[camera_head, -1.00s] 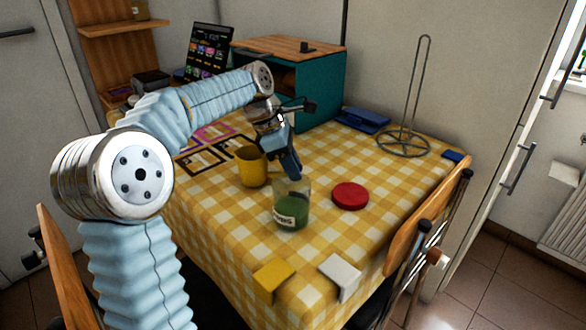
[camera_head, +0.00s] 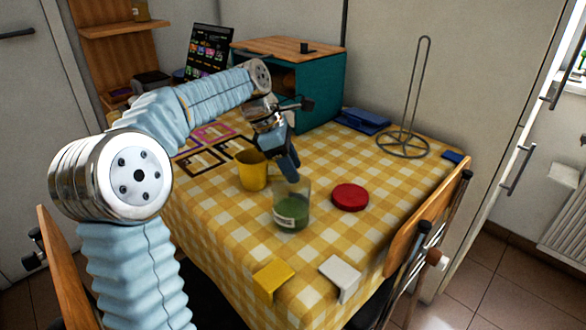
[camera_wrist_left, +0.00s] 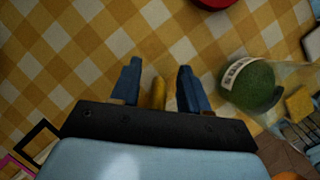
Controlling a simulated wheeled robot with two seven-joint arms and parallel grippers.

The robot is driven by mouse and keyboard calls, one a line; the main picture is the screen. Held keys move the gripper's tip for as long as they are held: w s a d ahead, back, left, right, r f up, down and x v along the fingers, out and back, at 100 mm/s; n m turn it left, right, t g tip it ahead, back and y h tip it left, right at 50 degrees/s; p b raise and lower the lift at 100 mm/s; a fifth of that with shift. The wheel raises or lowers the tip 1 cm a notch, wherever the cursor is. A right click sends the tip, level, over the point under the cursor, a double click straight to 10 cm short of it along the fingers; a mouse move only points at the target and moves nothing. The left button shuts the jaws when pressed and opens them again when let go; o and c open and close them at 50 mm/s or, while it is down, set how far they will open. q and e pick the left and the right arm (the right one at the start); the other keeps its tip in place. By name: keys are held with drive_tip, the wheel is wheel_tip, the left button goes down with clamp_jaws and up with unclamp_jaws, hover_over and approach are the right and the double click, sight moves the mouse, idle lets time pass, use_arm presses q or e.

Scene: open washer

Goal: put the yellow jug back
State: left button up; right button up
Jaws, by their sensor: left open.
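The yellow jug (camera_head: 252,174) stands upright on the checked tablecloth, left of a clear jar with green contents. My left gripper (camera_head: 289,168) points down beside the jug's right side, in front of the teal box. In the left wrist view the left gripper (camera_wrist_left: 155,88) has its two blue fingers apart, with a narrow yellow piece (camera_wrist_left: 158,93) between them. It looks like the jug's handle; the fingers do not visibly press on it. The jug's body is hidden there. My right gripper is not in view.
The green-filled jar (camera_head: 291,211) stands close to the gripper. A red disc (camera_head: 350,196) lies to its right. Black and pink outlined frames (camera_head: 202,160) lie left of the jug. A teal box (camera_head: 320,92) and a wire stand (camera_head: 404,145) are at the back. The front-middle tablecloth is mostly free.

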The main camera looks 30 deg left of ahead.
use_arm(q)
drive_tip(key=p+v, duration=0.1)
drive_tip(key=v, duration=0.9)
drive_tip(key=shift+a+r, duration=0.1)
drive_tip(key=shift+r, duration=0.3)
